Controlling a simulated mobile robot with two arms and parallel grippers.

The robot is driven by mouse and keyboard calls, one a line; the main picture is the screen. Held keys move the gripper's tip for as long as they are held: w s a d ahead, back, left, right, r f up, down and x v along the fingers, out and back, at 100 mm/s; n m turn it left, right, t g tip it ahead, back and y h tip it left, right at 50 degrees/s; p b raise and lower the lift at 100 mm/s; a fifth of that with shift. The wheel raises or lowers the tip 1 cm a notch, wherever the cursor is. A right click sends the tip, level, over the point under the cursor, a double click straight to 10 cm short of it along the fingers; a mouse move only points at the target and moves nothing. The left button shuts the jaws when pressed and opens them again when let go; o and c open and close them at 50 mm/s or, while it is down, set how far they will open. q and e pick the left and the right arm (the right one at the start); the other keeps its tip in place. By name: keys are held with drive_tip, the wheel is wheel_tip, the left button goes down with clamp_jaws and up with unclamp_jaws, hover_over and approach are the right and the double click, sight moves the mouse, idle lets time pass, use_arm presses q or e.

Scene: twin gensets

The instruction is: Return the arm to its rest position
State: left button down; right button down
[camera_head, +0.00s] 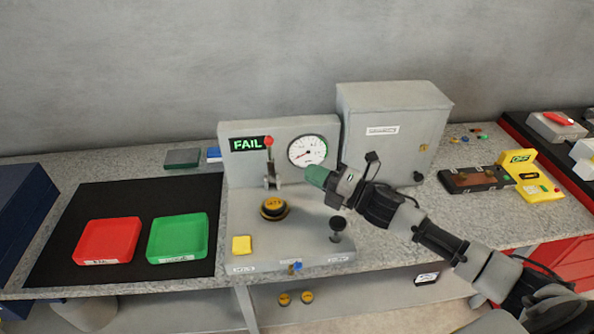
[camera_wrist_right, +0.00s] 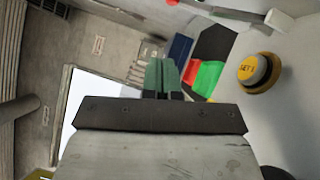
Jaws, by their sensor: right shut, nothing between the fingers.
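My right arm comes in from the right in the head view. Its gripper (camera_head: 316,175) has green fingers and is shut and empty. It hangs in the air in front of the grey test panel, below the round gauge (camera_head: 308,150) and right of the yellow-black round knob (camera_head: 274,208). In the right wrist view the green fingers (camera_wrist_right: 161,76) are together with nothing between them. The knob (camera_wrist_right: 258,72) shows there at the right, apart from the fingers. My left gripper is not in view.
The grey test panel (camera_head: 240,190) shows a green FAIL display (camera_head: 250,144), a red-tipped lever (camera_head: 269,142) and a black knob (camera_head: 338,224). A red tray (camera_head: 108,240) and a green tray (camera_head: 178,238) lie on a black mat. A grey cabinet (camera_head: 395,125) stands behind my arm.

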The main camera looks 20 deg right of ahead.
drive_tip(key=s+a+f+m+g+h, duration=0.25)
drive_tip(key=s+f+m+h, duration=0.85)
drive_tip(key=m, duration=0.7)
drive_tip(key=s+a+f+m+g+h, duration=0.15)
drive_tip(key=s+m+g, duration=0.3)
drive_tip(key=s, duration=0.55)
drive_tip(key=s+a+f+m+g, duration=0.1)
drive_tip(key=s+f+m+g, duration=0.3)
drive_tip(key=s, duration=0.5)
wheel_tip(320, 180, down, 25)
drive_tip(key=g, duration=0.2)
drive_tip(key=s+d+f+g, duration=0.1)
drive_tip(key=s+d+f, duration=0.2)
drive_tip(key=s+f, duration=1.3)
drive_tip(key=shift+s+d, duration=0.2)
drive_tip(key=shift+s, duration=0.15)
